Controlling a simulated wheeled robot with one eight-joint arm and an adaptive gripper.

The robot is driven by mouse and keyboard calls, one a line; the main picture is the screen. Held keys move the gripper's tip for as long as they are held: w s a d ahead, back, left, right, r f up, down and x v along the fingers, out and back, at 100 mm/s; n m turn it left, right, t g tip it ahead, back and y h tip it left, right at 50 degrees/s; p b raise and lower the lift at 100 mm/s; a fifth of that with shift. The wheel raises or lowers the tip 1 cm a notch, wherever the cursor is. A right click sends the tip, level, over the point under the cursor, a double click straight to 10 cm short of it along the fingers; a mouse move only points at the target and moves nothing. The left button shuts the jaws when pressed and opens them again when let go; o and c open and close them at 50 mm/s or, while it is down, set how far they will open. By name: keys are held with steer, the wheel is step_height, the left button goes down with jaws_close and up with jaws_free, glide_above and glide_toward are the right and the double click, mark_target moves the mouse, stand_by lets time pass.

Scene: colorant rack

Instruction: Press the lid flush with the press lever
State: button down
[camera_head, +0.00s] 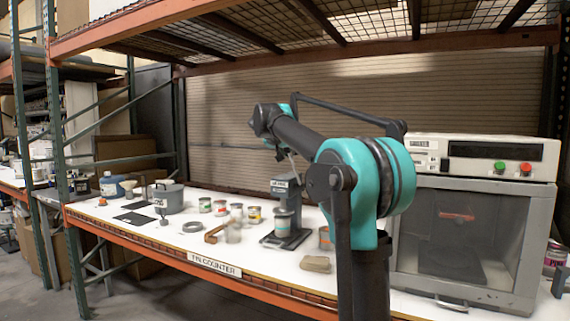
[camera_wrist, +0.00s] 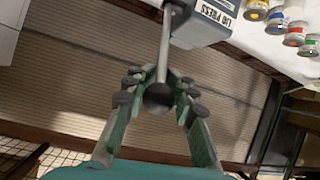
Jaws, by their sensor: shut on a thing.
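The grey lid press (camera_head: 286,187) stands upright on the counter. A small tin (camera_head: 282,222) sits on its base under the press head; whether its lid is flush is too small to tell. The press lever (camera_head: 293,166) slants up from the press toward my gripper (camera_head: 279,150). In the wrist view the lever is a thin rod (camera_wrist: 164,45) ending in a dark round knob (camera_wrist: 158,97). My gripper (camera_wrist: 158,89) is shut on this knob, one finger on each side. The press body (camera_wrist: 205,22) also shows there at the top. My arm hides part of the counter.
Several small tins (camera_head: 221,208) stand left of the press, with a wooden piece (camera_head: 215,233) nearby. A tan block (camera_head: 316,264) lies in front. A large grey machine (camera_head: 465,235) fills the right. The orange upper shelf beam (camera_head: 330,62) runs above my arm.

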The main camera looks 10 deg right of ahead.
steer(key=shift+w+d+r+g+y, duration=0.4)
steer(key=shift+w+d+r+g, duration=0.4)
steer(key=shift+w, duration=0.25)
steer(key=shift+w+d+r+g+y, duration=0.3)
steer(key=shift+w+d, duration=0.15)
steer(key=shift+w, duration=0.1)
steer(key=shift+w+d+r+g+y, duration=0.2)
steer(key=shift+w+d+r, duration=0.1)
steer(key=shift+w+d, duration=0.15)
steer(key=shift+w+d+r, duration=0.2)
steer(key=shift+w+d, duration=0.15)
steer(key=shift+w, duration=0.15)
steer(key=shift+w+d+r, duration=0.2)
steer(key=shift+w+d, duration=0.1)
steer(key=shift+w, duration=0.2)
steer(key=c, duration=1.2)
jaws_free()
steer(key=shift+v, duration=3.75)
